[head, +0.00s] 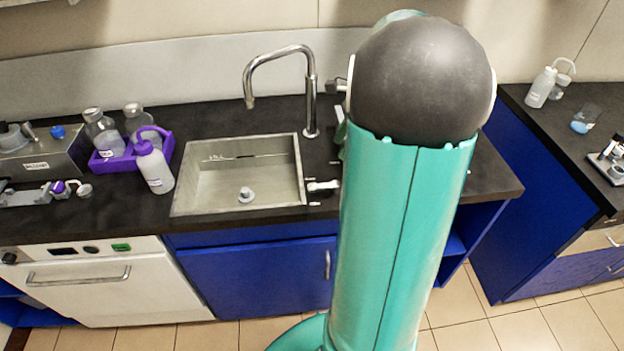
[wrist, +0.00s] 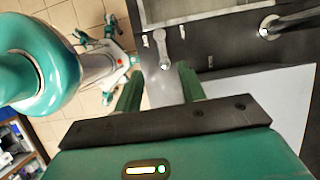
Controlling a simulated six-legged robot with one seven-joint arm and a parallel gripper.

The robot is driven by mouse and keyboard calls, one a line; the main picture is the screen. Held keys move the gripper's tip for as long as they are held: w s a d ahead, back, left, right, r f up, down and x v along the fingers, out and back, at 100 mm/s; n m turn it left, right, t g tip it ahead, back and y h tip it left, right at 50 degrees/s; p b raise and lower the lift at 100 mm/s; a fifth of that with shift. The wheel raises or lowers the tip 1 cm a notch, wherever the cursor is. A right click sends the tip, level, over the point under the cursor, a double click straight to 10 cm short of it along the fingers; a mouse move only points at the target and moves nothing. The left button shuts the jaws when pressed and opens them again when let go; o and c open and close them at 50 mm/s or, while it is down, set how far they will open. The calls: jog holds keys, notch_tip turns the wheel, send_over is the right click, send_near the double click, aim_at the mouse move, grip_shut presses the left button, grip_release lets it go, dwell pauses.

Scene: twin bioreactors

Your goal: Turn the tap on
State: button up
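The curved metal tap (head: 311,90) stands behind the sink, its spout over the basin, in the head view. Part of it also shows at the upper right of the wrist view (wrist: 268,27). A small pale metal lever (head: 322,186) sits on the counter by the sink's right edge. In the wrist view the lever (wrist: 161,48) lies just past the fingertips, in line with the gap between them. My gripper (wrist: 159,72) is open, with two green fingers apart and nothing between them. In the head view my arm hides most of the gripper. No water stream is visible.
The steel sink (head: 181,192) is set in a black counter (head: 240,117). A purple caddy (head: 113,164) with bottles and a wash bottle (head: 154,169) stand left of it. Another counter (head: 555,125) with bottles is at right. Tiled floor lies in front.

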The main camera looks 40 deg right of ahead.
aim_at(317, 185)
jog(key=x, duration=1.4)
jog(key=shift+c, duration=0.2)
grip_shut()
